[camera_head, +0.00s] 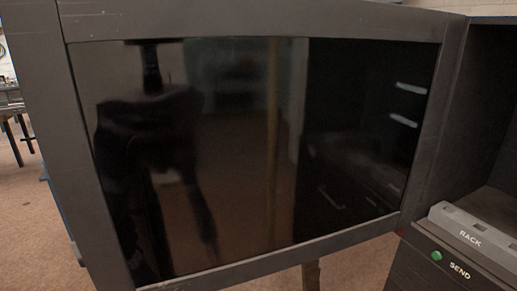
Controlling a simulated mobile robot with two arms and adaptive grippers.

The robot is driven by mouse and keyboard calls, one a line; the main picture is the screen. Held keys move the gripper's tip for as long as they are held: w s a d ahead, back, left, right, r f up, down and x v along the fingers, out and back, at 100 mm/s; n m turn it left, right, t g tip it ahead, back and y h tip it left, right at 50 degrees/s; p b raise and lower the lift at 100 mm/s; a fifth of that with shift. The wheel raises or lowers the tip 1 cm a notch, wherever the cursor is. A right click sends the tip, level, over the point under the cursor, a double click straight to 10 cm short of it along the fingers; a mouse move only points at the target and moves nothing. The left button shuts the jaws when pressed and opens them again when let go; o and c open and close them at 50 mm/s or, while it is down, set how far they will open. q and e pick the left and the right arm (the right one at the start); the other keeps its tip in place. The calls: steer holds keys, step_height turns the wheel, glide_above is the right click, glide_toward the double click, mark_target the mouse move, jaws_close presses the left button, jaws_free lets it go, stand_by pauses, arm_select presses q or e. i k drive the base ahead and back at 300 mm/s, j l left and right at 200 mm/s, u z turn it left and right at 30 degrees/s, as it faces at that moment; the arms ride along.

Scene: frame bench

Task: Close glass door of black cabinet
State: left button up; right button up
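The glass door (250,160) of the black cabinet fills most of the head view. It has a dark grey frame (260,18) around a dark, shiny pane with reflections in it. The door stands open, swung out to the left of the cabinet (445,265), and joins it at the right side of the door. The cabinet's dark inside shows at the right edge of the view. Neither of my grippers is in view, so I cannot see their state.
A grey rack (472,236) marked RACK sits at the cabinet opening's lower edge. Below it is a green button (436,255) beside the word SEND. A table (12,108) stands far left on brown floor (30,215).

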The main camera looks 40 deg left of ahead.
mark_target(237, 142)
steer(key=k+j+z, duration=0.25)
steer(key=j, duration=0.5)
steer(key=k+j+z, duration=0.3)
steer(key=j, duration=0.4)
steer(key=k+j+z, duration=0.25)
steer(key=k+j, duration=0.25)
steer(key=k+j+z, duration=0.25)
steer(key=k+j, duration=0.2)
steer(key=j, duration=0.15)
steer(key=j+z, duration=0.1)
steer(key=j, duration=0.35)
steer(key=k+j+z, duration=0.1)
steer(key=j, duration=0.3)
steer(key=k+j+z, duration=0.1)
steer(key=j, duration=0.35)
steer(key=k+j+z, duration=0.1)
steer(key=j, duration=0.3)
